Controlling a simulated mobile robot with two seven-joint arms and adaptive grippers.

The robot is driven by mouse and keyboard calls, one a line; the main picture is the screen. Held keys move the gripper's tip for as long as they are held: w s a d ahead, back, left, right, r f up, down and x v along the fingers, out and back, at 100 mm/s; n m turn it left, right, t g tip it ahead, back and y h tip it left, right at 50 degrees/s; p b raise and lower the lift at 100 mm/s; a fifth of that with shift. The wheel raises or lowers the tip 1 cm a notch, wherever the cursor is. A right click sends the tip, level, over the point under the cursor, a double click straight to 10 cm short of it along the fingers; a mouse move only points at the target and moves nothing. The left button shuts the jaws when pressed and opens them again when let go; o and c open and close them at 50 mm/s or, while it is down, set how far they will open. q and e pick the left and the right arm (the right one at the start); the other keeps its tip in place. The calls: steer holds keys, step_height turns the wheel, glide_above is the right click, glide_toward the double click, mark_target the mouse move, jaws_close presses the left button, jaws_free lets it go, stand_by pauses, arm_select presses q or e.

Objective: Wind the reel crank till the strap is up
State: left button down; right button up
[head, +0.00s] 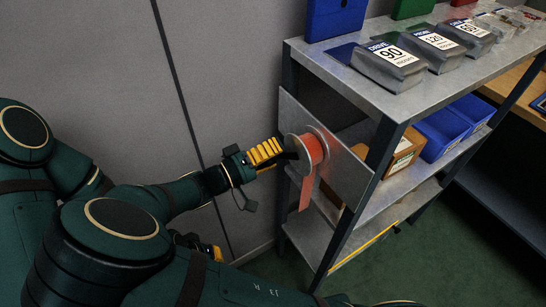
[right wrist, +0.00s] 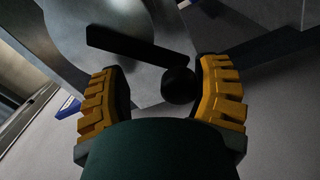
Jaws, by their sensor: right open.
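The reel (head: 312,150) has grey round flanges and orange strap wound on it, and is mounted on the plate at the shelf's end. A short tail of the orange strap (head: 306,193) hangs below it. My right gripper (head: 280,151) is at the reel's left side. In the right wrist view, the black crank arm (right wrist: 135,47) crosses the grey flange and ends in a round black knob (right wrist: 179,85). The knob lies between the open yellow fingers of my right gripper (right wrist: 165,90), closer to the right finger. A yellow part of my left gripper (head: 218,253) shows low, mostly hidden.
The metal shelf unit (head: 400,104) carries dark labelled packs (head: 390,64) on top and blue bins (head: 440,133) beside a brown box (head: 402,153) below. A grey wall (head: 225,60) stands behind my arm. Green floor (head: 450,255) is open at the lower right.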

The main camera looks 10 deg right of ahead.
step_height(320, 180, up, 7)
steer(key=shift+s+r, duration=0.15)
steer(key=shift+r, duration=0.05)
steer(key=shift+s+d+r, duration=0.1)
steer(key=shift+r, duration=0.35)
steer(key=shift+o, duration=0.2)
